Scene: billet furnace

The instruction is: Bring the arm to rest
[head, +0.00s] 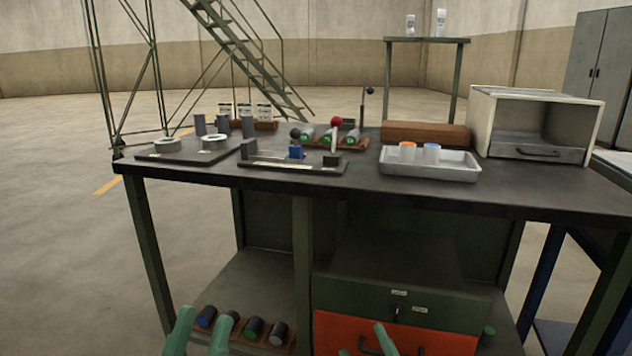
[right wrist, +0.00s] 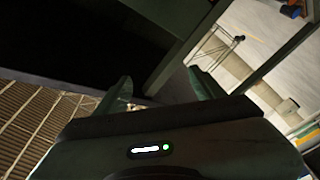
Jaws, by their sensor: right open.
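My left gripper (head: 201,332) shows at the bottom of the head view, left of the middle. Its two green fingers stand apart with nothing held between them. My right gripper (head: 366,346) shows at the bottom edge, in front of the orange drawer (head: 335,330); only its finger ends are visible. In the right wrist view my right gripper (right wrist: 160,92) is open and empty, with its fingers wide apart. Most of both arms is out of view.
The dark workbench (head: 330,190) stands ahead, carrying fixtures, a white tray (head: 430,172) and a box furnace (head: 535,120). Several dark cylinders lie in a rack (head: 285,346) on its lower shelf, behind my left gripper. Open floor (head: 70,260) lies to the left.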

